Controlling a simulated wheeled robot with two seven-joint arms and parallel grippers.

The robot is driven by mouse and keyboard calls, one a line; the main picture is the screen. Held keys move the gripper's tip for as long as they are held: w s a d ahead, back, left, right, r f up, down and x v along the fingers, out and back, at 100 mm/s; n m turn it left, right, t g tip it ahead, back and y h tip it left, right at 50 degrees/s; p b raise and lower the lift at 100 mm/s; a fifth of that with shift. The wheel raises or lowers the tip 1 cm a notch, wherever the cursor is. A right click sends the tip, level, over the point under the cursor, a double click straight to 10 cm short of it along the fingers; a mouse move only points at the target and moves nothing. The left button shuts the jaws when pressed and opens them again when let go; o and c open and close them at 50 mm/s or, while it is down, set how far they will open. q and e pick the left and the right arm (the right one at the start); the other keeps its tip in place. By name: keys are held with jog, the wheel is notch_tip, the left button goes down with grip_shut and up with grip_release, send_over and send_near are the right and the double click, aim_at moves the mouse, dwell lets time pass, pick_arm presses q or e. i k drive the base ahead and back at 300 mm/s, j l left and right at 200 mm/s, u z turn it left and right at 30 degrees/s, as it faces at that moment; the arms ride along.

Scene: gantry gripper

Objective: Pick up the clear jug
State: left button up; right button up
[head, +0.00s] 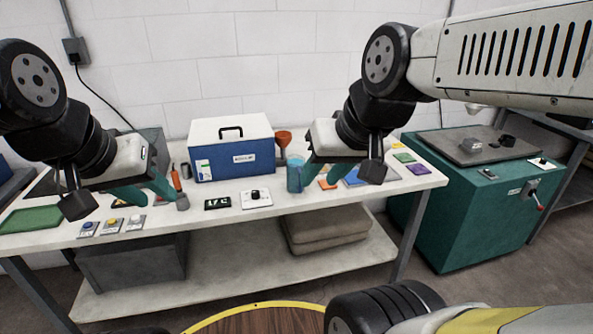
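A small bluish, somewhat see-through container (294,179) stands upright on the white workbench (340,211), right of the blue-and-white box. It may be the clear jug; no other jug-like thing shows plainly. My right gripper (313,177) is just right of it, teal fingers pointing down. One finger overlaps its right edge; I cannot tell whether they touch, or how far the fingers are apart. My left gripper (157,194) is over the bench's left part, its teal fingers apart, beside a small grey cylinder (182,202). It appears empty.
Small switch panels (257,198) lie along the front. Coloured tiles (417,169) lie at the right. A teal cabinet (480,215) stands right of the bench.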

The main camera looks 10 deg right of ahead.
aim_at(297, 177)
jog(key=l+z, duration=0.1)
jog(key=z, duration=0.3)
jog(key=i+j+z, duration=0.45)
jog(key=j, duration=0.25)
jog(key=i+j+z, duration=0.1)
jog(key=j+z, duration=0.15)
jog(key=j, duration=0.15)
